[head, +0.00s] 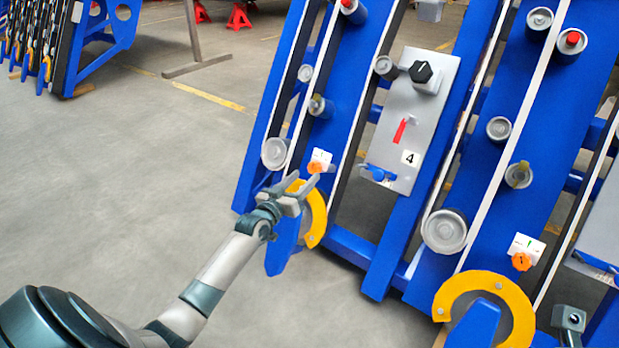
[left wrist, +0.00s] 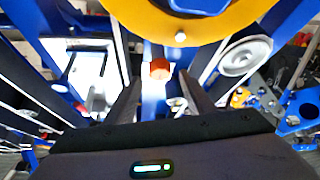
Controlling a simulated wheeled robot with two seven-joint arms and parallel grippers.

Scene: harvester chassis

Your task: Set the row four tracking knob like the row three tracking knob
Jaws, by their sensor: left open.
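Two orange tracking knobs show in the head view, each on a small white plate low on a blue row. One orange knob (head: 317,167) is at the left; the other orange knob (head: 521,261) is at the lower right, below a green mark. A plate labelled 4 (head: 409,158) stands between them; I cannot tell for certain which row each knob belongs to. Their pointer angles are too small to read. My left gripper (head: 313,183) is open at the left knob, its fingers partly overlapping it. In the left wrist view, the orange knob (left wrist: 160,69) lies ahead between the fingertips, apparently not gripped.
A yellow curved guard (head: 317,217) sits close beside my left gripper, and a larger yellow guard (head: 490,287) is at the lower right. The grey panel (head: 425,112) carries a black knob (head: 421,71) and a red lever (head: 402,130).

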